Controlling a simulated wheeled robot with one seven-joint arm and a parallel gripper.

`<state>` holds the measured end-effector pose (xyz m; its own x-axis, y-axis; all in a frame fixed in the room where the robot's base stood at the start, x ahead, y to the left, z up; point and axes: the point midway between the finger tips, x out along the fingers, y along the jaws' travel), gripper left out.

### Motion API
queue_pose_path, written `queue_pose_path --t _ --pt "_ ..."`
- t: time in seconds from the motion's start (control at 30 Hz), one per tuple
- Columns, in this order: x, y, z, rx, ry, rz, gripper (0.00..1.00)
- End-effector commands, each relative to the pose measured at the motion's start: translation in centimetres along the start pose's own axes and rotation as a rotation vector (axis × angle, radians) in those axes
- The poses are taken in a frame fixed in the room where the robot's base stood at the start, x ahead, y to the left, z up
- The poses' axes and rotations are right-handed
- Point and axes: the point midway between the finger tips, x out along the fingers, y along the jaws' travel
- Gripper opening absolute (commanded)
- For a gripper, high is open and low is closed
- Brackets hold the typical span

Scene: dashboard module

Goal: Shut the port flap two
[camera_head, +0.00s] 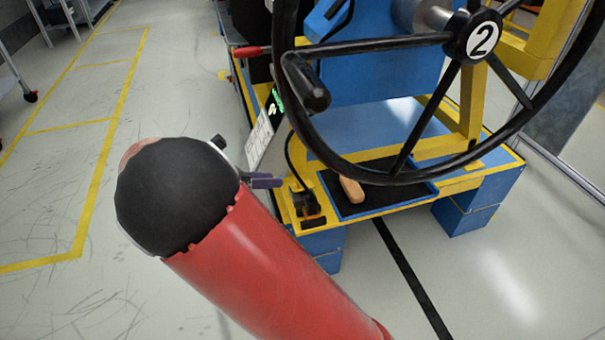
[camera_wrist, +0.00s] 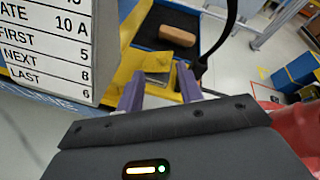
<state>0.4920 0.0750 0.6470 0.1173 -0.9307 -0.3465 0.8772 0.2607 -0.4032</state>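The port flap two cannot be made out for certain. A small black and yellow fitting (camera_head: 306,206) sits on the yellow front edge of the blue module, beside a dark tray. In the wrist view a yellow plate (camera_wrist: 128,68) and a greyish square patch lie just beyond my fingertips; I cannot tell whether the plate is a flap, or open or shut. My gripper (camera_wrist: 159,80) has its two purple fingers apart with nothing seen held between them. In the head view my gripper (camera_head: 280,182) points right toward the fitting; contact cannot be told.
A black handwheel (camera_head: 432,178) marked 2 overhangs the module. A dark tray (camera_head: 385,203) holds a tan block (camera_head: 352,189); it also shows in the wrist view (camera_wrist: 178,36). A lettered white panel (camera_wrist: 50,42) stands close left of my fingers.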

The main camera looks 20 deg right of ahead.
Motion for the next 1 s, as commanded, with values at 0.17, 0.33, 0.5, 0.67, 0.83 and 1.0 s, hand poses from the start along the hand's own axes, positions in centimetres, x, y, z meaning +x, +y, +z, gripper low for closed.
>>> queue_pose_path --t 0.17,0.33,0.5,0.67,0.83,1.0 --pt "3.0 -0.1 -0.1 0.002 0.003 -0.004 0.37" --pt "5.5 -0.1 -0.1 0.003 0.003 -0.004 0.37" --pt "6.9 -0.1 -0.1 0.003 0.005 -0.001 0.37" --pt "7.1 -0.1 -0.1 0.004 0.005 -0.001 0.37" --pt "7.1 -0.1 -0.1 0.004 0.005 -0.001 0.32" --pt "7.1 -0.1 -0.1 0.004 0.005 0.0 0.09"
